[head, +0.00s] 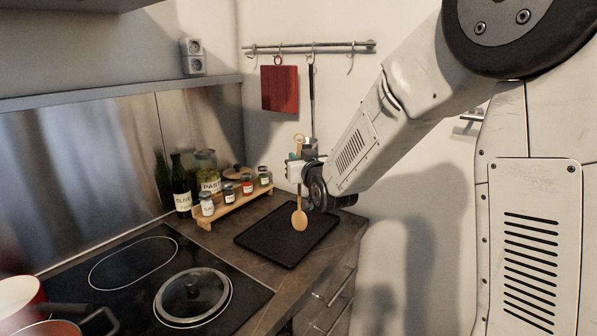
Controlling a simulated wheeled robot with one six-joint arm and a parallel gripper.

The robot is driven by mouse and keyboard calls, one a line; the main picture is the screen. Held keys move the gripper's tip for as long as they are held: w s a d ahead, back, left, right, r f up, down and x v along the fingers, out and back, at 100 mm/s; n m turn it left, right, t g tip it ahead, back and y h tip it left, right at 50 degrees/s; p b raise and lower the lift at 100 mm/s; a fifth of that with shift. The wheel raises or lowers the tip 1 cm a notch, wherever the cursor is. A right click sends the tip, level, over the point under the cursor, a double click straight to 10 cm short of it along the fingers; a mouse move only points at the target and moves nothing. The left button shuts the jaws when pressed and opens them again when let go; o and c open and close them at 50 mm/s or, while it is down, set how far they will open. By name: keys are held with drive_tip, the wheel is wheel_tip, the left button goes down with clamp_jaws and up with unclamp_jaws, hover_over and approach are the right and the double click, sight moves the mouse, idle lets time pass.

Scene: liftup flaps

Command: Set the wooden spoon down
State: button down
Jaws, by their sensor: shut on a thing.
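The wooden spoon (300,218) hangs upright with its bowl pointing down, in front of or just over a black board (275,238) on the counter. My gripper (297,172) is shut on the spoon's upper part. The end of the handle shows above the gripper. I cannot tell whether the spoon's bowl touches the board. The fingertips are small and partly hidden by the wrist.
A spice rack with several jars (229,193) and an olive oil bottle (181,187) stand left of the board. A hob with a glass lid (193,296) fills the front left. A red board (280,88) hangs from a rail (320,47).

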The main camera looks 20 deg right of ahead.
drive_tip(key=shift+f, duration=1.9)
drive_tip(key=c, duration=1.5)
unclamp_jaws()
drive_tip(key=s+d+g+h, duration=0.1)
drive_tip(key=s+g, duration=1.5)
drive_tip(key=s, duration=2.9)
drive_tip(key=shift+s+d+m+g, duration=0.2)
drive_tip(key=shift+d+m+g, duration=0.15)
drive_tip(key=shift+d, duration=0.25)
